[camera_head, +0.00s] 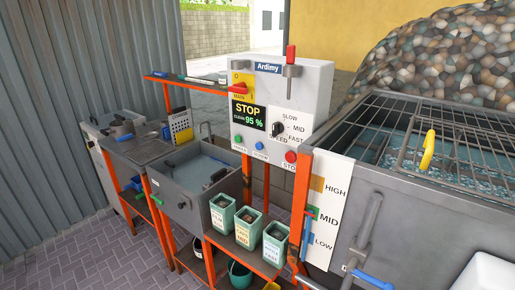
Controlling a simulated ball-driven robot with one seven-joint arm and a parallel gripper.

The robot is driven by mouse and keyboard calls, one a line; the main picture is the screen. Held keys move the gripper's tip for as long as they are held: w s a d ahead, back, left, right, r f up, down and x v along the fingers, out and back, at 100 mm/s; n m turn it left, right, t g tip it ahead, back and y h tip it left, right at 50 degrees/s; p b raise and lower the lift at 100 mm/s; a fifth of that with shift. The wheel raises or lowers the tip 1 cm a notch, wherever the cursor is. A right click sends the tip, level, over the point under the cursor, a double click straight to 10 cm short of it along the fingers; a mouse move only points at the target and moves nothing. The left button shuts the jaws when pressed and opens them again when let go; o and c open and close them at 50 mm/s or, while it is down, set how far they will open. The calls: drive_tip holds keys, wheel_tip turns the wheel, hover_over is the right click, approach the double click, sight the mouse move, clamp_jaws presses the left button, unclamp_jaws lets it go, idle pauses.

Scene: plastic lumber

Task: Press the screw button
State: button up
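A white control box (318,82) labelled "Ardimy" stands near the middle of the view. Along its lower front are a green button (238,138), a blue button (259,146) and a red button (291,156). The small label under the blue button is hard to read, but may say screw; the one under the red button reads STOP. Above them, a display (249,116) shows "STOP" and "95 %". No part of my gripper can be made out.
A red main switch (239,89) and a speed knob (278,129) are on the box. Below it, green bins (248,228) stand on an orange-framed shelf. A water sink (196,175) is at left; a large tank with a metal grate (408,130) is at right.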

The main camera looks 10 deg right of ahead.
clamp_jaws()
idle(1.4)
